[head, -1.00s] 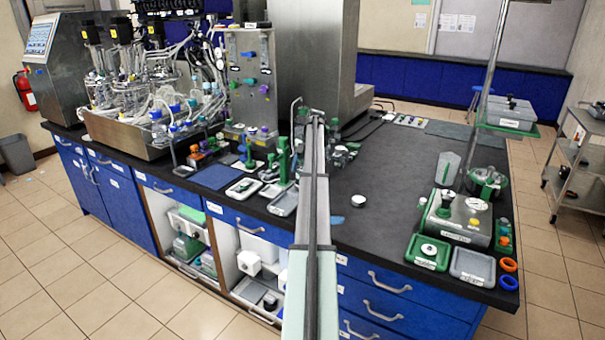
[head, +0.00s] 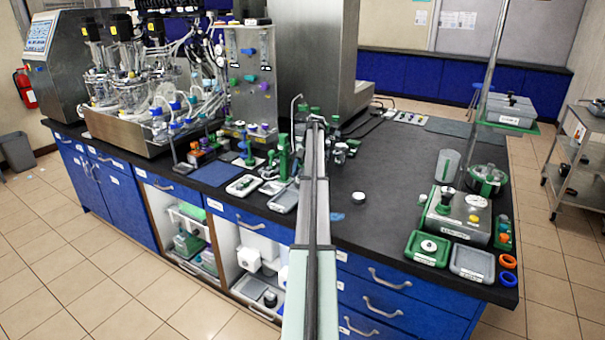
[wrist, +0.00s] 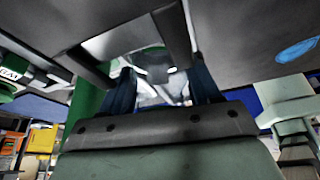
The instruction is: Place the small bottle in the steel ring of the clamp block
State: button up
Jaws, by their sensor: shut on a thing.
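My gripper (wrist: 160,68) shows in the wrist view, its two dark blue fingers closed on a small, partly clear thing with a dark upper part, which I take to be the small bottle (wrist: 160,90). The fingers and gripper body hide much of it. A thick green post (wrist: 92,108) stands close on the left, and a grey bar frame lies just beyond the fingers. I cannot tell whether the bottle touches it. In the head view my arm hides the gripper and bottle. I cannot make out the steel ring or surely identify the clamp block.
In the head view a green stand (head: 284,158) and a grey tray (head: 285,200) are left of my arm. A green-and-steel device (head: 455,215) stands at right.

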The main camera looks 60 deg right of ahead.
jog(key=shift+a+f, duration=0.15)
jog(key=shift+f, duration=0.5)
jog(key=o, duration=1)
jog(key=shift+s, duration=0.1)
jog(key=shift+o, duration=0.6)
jog(key=shift+s, duration=0.1)
jog(key=shift+a, duration=0.1)
jog(key=shift+r, duration=0.6)
jog(key=shift+v, duration=2.15)
jog(key=shift+w, duration=0.25)
